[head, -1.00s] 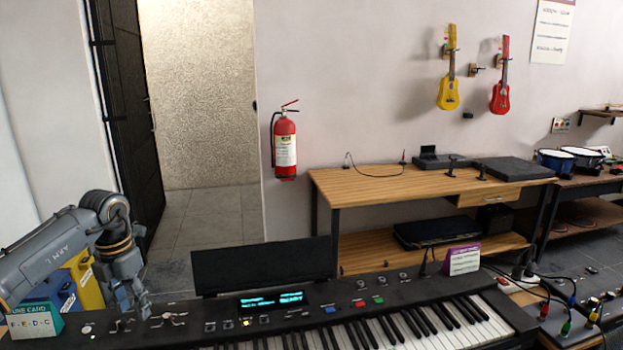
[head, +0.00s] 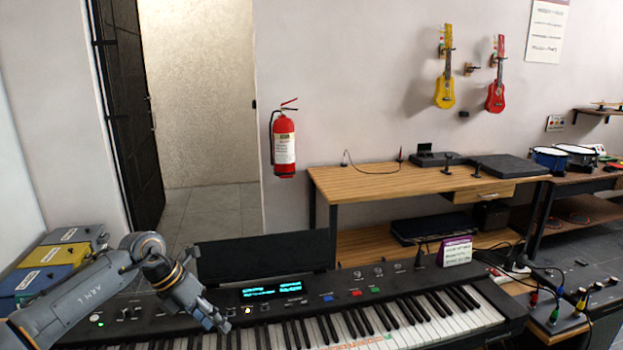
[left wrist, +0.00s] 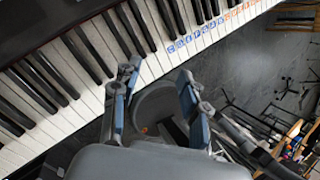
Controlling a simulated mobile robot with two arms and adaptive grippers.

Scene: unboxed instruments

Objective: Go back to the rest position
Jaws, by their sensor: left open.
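My left gripper (head: 217,322) is over the left part of the electronic keyboard (head: 345,287) in the head view. In the left wrist view the gripper (left wrist: 158,100) has its two fingers spread apart with nothing between them. Its fingertips are by the front edge of the white keys (left wrist: 150,68); whether they touch is not clear. A row of blue and orange letter stickers (left wrist: 205,33) runs along some keys. My right gripper is not in view.
Grey, yellow and blue boxes (head: 45,255) stand at the left, behind my arm. Pedals with cables (head: 560,300) are at the right. A wooden table (head: 400,182) and fire extinguisher (head: 284,148) are behind.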

